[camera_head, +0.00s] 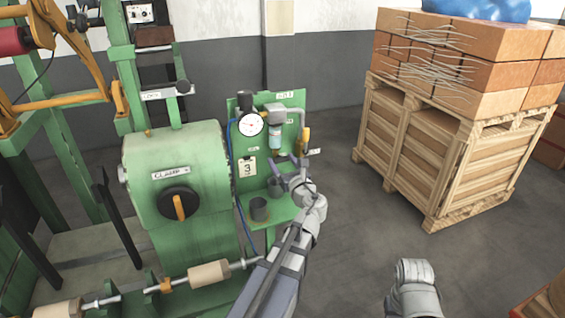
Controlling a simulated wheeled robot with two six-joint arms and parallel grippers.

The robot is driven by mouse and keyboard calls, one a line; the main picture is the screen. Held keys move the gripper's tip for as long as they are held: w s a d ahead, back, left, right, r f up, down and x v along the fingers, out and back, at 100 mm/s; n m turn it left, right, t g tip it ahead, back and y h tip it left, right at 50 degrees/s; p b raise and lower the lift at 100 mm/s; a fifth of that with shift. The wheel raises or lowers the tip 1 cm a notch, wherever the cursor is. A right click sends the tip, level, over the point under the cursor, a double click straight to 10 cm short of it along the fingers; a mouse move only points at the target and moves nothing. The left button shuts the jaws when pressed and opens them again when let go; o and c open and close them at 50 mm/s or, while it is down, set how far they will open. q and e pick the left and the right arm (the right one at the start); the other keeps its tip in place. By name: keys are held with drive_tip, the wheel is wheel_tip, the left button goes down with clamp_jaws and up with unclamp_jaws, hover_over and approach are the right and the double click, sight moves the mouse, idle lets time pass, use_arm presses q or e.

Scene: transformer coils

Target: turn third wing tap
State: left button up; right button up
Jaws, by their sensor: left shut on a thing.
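My left gripper (286,172) reaches up from the bottom middle to the green panel (240,203) with the gauge and the "3" tag. Its jaws are at the panel, right of the "3" tag and below the glass bowl of the air unit. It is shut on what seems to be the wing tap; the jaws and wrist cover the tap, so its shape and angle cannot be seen. A grey part of my right arm shows at the lower right, but its gripper fingers do not show.
A round gauge (251,124), a pipe and an orange-handled part (304,141) are close above the jaws. A dark cup (259,209) stands on the ledge below. A green machine (178,158) with a black knob is left. A wooden crate (398,152) with bricks is right; floor between is clear.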

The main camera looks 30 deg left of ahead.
use_arm(q)
drive_tip(key=n, duration=0.4)
drive_tip(key=shift+s+n, duration=0.1)
drive_tip(key=shift+n, duration=0.2)
drive_tip(key=n, duration=0.4)
drive_tip(key=shift+a+f, duration=0.1)
drive_tip(key=n, duration=0.4)
drive_tip(key=shift+s+f+n, duration=0.1)
drive_tip(key=shift+n, duration=2.3)
drive_tip(key=shift+f+n, duration=0.1)
drive_tip(key=shift+n, duration=0.2)
drive_tip(key=o, duration=1.3)
